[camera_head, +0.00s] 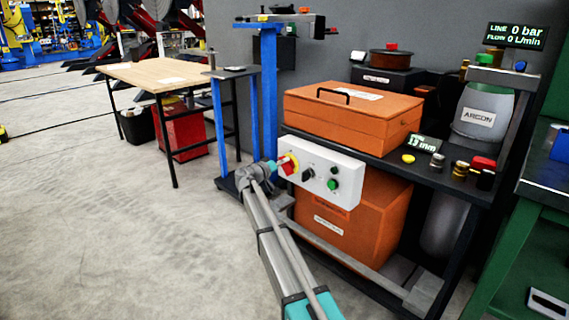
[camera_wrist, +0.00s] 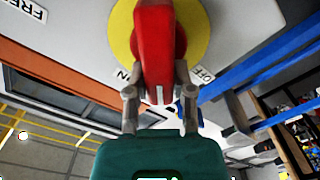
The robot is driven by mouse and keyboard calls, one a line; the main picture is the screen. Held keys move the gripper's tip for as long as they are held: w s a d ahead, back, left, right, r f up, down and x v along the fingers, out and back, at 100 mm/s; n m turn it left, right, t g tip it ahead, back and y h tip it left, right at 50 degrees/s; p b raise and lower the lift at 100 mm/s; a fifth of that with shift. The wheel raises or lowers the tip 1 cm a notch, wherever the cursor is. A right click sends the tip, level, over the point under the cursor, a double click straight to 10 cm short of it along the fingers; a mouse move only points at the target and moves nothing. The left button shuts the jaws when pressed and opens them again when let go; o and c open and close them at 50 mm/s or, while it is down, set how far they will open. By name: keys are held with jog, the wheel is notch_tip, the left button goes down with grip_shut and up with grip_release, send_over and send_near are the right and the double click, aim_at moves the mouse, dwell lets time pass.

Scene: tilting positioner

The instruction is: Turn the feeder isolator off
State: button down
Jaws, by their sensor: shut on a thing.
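The feeder isolator is a red handle on a yellow round plate at the left end of a white control box. The red handle (camera_wrist: 154,45) fills the upper middle of the wrist view, with the yellow plate (camera_wrist: 198,32) behind it. An ON label shows at the plate's lower left and an OFF label at its lower right. The handle (camera_head: 290,168) is partly covered by my gripper in the head view. My gripper (camera_wrist: 158,88) is shut on the red handle, one finger on each side.
The white control box (camera_head: 345,180) also carries a black knob (camera_head: 308,174) and a green button (camera_head: 332,185). An orange case (camera_head: 352,115) sits on the dark cart above it. An argon cylinder (camera_head: 478,120) stands at the right. Open floor (camera_head: 110,240) lies at the left.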

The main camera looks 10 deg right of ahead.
jog(key=n, duration=0.4)
jog(key=shift+w+a+f+n+b, duration=0.25)
jog(key=shift+w+f+n+b, duration=0.1)
jog(key=shift+f+n, duration=0.05)
jog(key=n, duration=0.4)
jog(key=shift+a+f+n+b, duration=0.1)
jog(key=shift+f+n+b, duration=0.25)
jog(key=shift+n, duration=0.05)
jog(key=shift+c, duration=2.4)
grip_release()
jog(key=shift+s, duration=0.1)
jog(key=v, duration=1.2)
